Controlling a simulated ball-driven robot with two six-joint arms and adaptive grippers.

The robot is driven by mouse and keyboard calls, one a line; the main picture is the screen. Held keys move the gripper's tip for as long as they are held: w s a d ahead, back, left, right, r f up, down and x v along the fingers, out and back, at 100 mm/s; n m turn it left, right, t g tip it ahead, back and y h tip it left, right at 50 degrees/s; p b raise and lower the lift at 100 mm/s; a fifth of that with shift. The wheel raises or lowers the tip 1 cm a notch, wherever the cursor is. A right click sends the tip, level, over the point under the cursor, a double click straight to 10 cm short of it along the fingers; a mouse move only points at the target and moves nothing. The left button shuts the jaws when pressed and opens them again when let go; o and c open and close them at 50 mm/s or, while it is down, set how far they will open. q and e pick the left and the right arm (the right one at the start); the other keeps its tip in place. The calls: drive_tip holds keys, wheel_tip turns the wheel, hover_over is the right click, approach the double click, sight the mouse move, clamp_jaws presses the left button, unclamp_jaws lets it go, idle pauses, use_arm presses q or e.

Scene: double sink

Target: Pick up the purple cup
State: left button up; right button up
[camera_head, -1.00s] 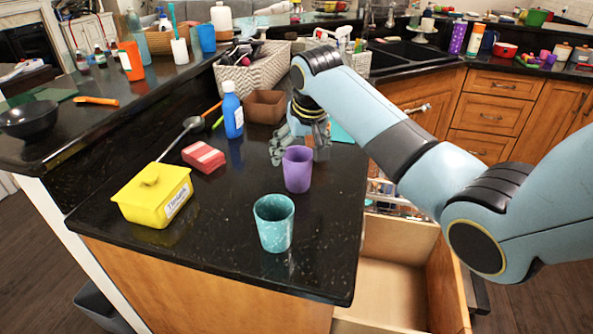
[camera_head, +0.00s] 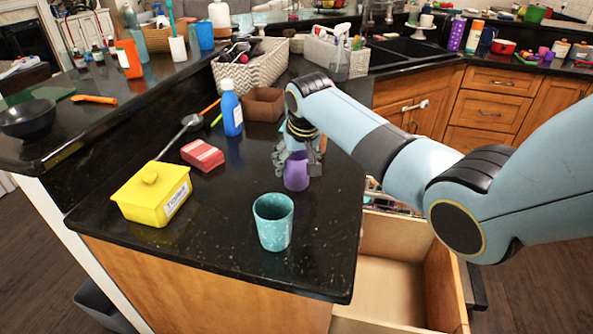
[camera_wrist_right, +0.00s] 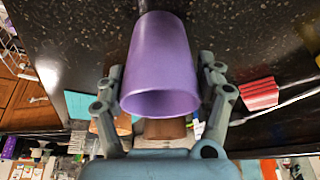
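The purple cup (camera_head: 296,176) stands on the black counter near its right edge, its upper part partly hidden by my right gripper. My right gripper (camera_head: 298,158) reaches down around the cup, with a finger on either side. In the right wrist view the purple cup (camera_wrist_right: 160,62) lies between the two spread fingers of the right gripper (camera_wrist_right: 161,75), its open rim toward the palm. Narrow gaps seem to show between the fingertips and the cup's sides. My left gripper is not in view.
A teal cup (camera_head: 273,222) stands in front of the purple cup. A yellow box (camera_head: 150,200), a red-and-white block (camera_head: 203,155), a blue bottle (camera_head: 232,112) and a brown box (camera_head: 264,104) stand to the left and behind. An open drawer (camera_head: 395,290) lies below the counter's right edge.

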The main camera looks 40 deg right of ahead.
drive_tip(key=c, duration=0.5)
